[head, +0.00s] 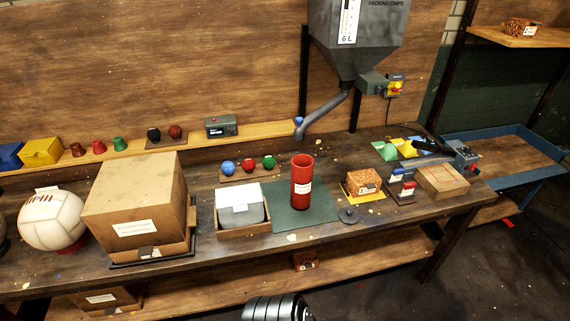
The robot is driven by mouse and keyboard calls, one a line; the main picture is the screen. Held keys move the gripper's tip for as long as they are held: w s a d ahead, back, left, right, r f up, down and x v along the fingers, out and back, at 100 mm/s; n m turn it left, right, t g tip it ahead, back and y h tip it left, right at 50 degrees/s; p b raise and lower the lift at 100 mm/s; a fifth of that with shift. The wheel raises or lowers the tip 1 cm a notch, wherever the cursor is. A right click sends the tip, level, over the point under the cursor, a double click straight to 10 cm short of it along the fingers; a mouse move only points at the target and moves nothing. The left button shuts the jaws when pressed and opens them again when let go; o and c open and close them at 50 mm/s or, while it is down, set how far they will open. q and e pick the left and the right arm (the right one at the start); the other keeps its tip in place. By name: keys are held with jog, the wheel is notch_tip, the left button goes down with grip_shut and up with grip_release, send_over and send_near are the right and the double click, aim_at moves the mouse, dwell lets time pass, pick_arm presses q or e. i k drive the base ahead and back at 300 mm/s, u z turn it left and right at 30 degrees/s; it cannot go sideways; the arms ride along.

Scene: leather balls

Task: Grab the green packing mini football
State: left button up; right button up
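A small green ball (269,162) sits at the right end of a low wooden holder (236,178) at the back of the workbench. A red ball (249,165) and a blue ball (228,168) sit to its left in the same holder. The green ball's top and front show, and nothing covers it.
A red cylinder (301,185) stands on a green mat (321,205) just right of the holder. A grey-white block in a wooden tray (257,227) lies in front. A large cardboard box (135,205) stands left. A hopper's pipe (325,114) hangs above, to the right.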

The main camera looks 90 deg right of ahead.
aim_at(268, 162)
jog(key=z, duration=2.7)
